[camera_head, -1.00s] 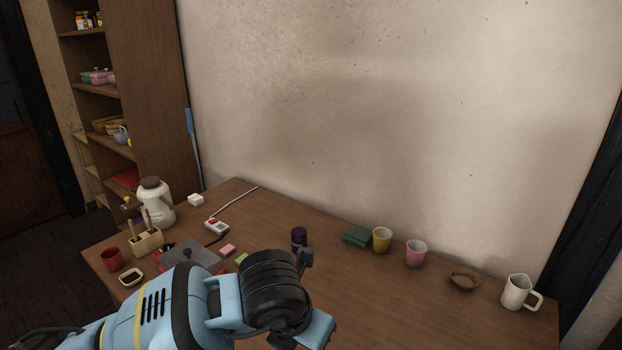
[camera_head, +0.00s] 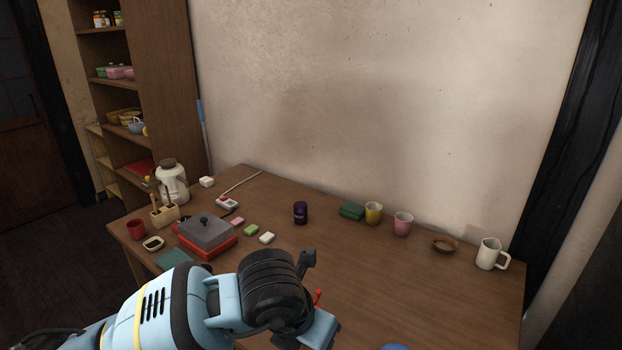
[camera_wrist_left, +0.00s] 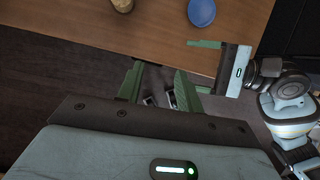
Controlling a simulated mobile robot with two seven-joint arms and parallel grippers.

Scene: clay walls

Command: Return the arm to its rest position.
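In the head view one light-blue arm of mine (camera_head: 175,308) with a black wrist joint (camera_head: 272,290) comes in from the lower left, in front of the wooden table (camera_head: 340,270). No gripper fingers show there. In the left wrist view my left gripper (camera_wrist_left: 160,85) has its green fingers apart with nothing between them, beyond the table's edge and over the floor. My right gripper (camera_wrist_left: 205,67) shows at the right of that view, its green fingers apart and empty, near the table's edge.
A blue round object (camera_wrist_left: 201,12) lies near the edge.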

